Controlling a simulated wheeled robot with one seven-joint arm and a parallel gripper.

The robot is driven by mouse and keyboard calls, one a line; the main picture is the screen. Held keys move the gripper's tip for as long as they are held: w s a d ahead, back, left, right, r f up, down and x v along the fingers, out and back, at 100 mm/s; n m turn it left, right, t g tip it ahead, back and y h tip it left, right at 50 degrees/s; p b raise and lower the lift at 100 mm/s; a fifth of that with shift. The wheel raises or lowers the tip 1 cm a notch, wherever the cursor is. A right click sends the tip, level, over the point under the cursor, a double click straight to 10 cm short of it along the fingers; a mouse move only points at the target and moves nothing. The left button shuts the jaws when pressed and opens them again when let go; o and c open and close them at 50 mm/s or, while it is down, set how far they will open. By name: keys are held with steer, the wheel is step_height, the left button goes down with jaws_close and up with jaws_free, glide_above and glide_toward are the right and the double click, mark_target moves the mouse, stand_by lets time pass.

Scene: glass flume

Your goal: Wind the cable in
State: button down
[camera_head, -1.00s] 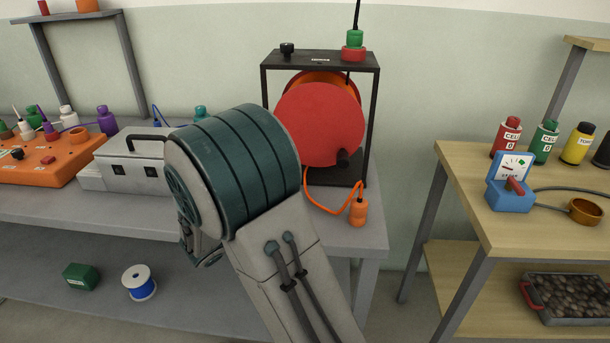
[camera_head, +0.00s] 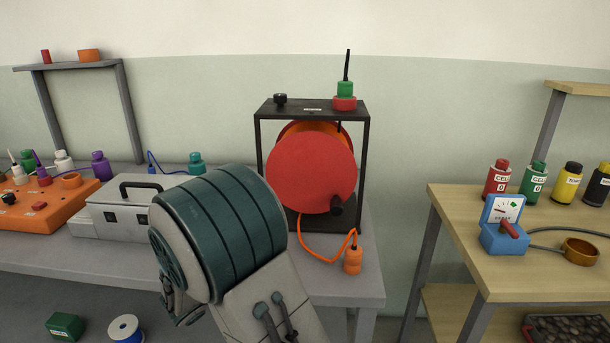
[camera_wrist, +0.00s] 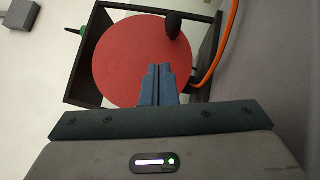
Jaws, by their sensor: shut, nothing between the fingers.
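The cable reel is a red disc (camera_head: 312,173) in a black frame (camera_head: 364,150) on the grey bench. A dark crank knob (camera_head: 336,204) stands at the disc's lower right; in the wrist view the knob (camera_wrist: 174,25) is at the top. The orange cable (camera_head: 318,256) runs from the reel's foot to an orange plug (camera_head: 352,261) on the bench near its right end. My gripper (camera_wrist: 158,68) is shut and empty, pointing at the red disc, with the knob a little beyond and right of the fingertips. In the head view my arm hides the gripper.
A grey case (camera_head: 132,209) and an orange board (camera_head: 40,204) are left on the bench. A green-and-red stack (camera_head: 345,96) tops the reel frame. A wooden table (camera_head: 450,205) on the right holds bottles and a blue meter (camera_head: 503,238). A gap separates the two tables.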

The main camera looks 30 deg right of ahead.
mark_target(336, 206)
steer(key=c, duration=1.7)
jaws_free()
steer(key=shift+r, duration=0.1)
steer(key=o, duration=0.5)
steer(key=shift+d+r+m+y+p, duration=0.3)
steer(key=shift+d+r+p, duration=0.15)
steer(key=shift+p, duration=0.35)
steer(key=shift+o, duration=0.4)
steer(key=d+r+m+y+p, duration=0.1)
steer(key=p, duration=0.1)
steer(key=d+r+m+g+y+p, duration=0.1)
steer(key=p, duration=0.1)
steer(key=shift+s+d+m, duration=0.15)
steer(key=shift+d+m, duration=0.15)
steer(key=shift+d, duration=0.05)
steer(key=shift+m+y, duration=0.3)
steer(key=shift+y, duration=0.1)
steer(key=x, duration=1.4)
steer(key=shift+d+f, duration=0.15)
steer(key=shift+f, duration=0.15)
steer(key=shift+c, duration=0.3)
jaws_close()
